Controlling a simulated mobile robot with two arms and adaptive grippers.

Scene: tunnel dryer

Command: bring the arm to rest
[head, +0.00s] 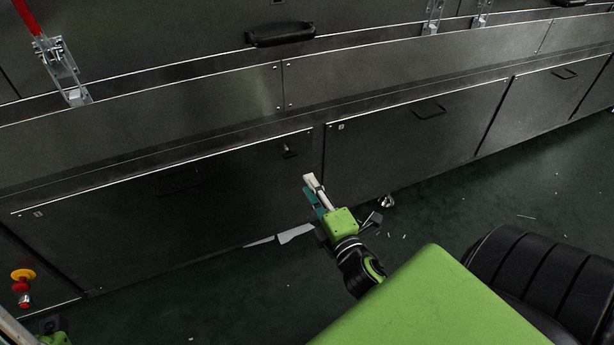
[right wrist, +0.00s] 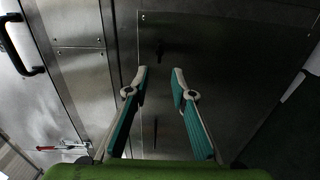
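My right gripper (head: 310,190) is in the middle of the head view, in front of the dryer's lower panels. Its two fingers, pale with teal pads, point toward the dark metal front. In the right wrist view the fingers of the right gripper (right wrist: 160,72) stand apart with nothing between them. They face a panel with a small dark latch, and I see no contact with it. Only a small green part shows at the lower left edge of the head view; no left fingers can be seen.
The dryer's lower panel (head: 400,140) has a dark handle (head: 430,111). A red emergency button (head: 24,300) is at the lower left. Pale scraps lie on the dark green floor (head: 520,195). A black ribbed object (head: 540,265) is at the right.

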